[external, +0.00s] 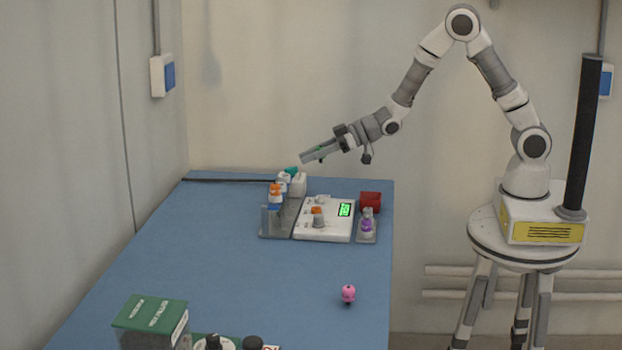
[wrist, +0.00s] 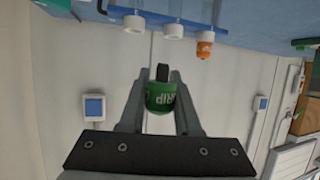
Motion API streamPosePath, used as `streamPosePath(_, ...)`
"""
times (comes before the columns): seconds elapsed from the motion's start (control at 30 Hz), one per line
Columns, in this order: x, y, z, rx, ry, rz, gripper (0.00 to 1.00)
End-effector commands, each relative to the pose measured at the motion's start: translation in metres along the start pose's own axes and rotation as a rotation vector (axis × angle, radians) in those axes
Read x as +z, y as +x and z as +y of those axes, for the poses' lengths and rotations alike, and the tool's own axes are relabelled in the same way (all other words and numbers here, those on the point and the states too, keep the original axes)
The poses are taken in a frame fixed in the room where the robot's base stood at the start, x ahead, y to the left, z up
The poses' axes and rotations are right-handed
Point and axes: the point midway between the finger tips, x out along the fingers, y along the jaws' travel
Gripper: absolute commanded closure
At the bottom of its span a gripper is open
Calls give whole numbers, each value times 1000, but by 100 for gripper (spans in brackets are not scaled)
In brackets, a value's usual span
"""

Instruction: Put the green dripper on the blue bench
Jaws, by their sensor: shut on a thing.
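My gripper (external: 314,155) is held in the air above the far end of the blue bench (external: 240,262). It is shut on the green dripper (wrist: 160,98), a small green piece with pale lettering and a dark end. In the wrist view the dripper sits between the two fingers of my gripper (wrist: 161,88). The bench also shows at the top of the wrist view (wrist: 245,14), which looks upside down.
A white scale (external: 335,230) with a lit green display stands on the bench below my gripper. Grey racks with capped bottles flank it, and a red box (external: 370,201) is behind. A pink item (external: 348,293) and a green box (external: 152,314) stand nearer. The bench's middle is clear.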

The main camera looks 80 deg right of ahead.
Motion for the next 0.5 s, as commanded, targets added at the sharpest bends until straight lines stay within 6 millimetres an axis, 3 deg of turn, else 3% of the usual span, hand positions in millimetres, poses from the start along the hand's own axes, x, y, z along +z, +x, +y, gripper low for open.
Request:
streamPosePath(0.2,30,-18,-17,104,45,-6,100)
streamPosePath(0.5,69,-52,-23,232,96,-1,100)
